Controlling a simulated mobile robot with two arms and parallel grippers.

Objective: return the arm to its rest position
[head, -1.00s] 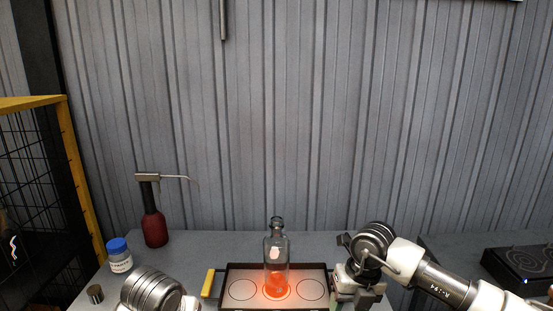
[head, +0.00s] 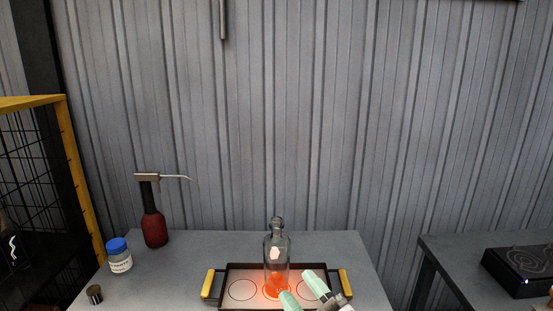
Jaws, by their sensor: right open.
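My right gripper (head: 303,291) shows at the bottom edge, with two pale green fingertips spread apart and nothing between them. It is in front of and just right of a clear glass bottle (head: 277,248). The bottle stands upright on a tray (head: 224,268) with yellow handles, over the middle of its marked circles, and its lower part glows orange. One fingertip overlaps the glow in the picture; I cannot tell whether it touches anything. The rest of my right arm is mostly below the frame. My left gripper is not in view.
A dark red bottle with a thin spout (head: 154,228), a blue-capped jar (head: 119,256) and a small dark cylinder (head: 95,294) stand on the left of the grey table (head: 345,250). A black hotplate (head: 518,267) sits on a separate table at right. A yellow-framed cage (head: 85,190) is at left.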

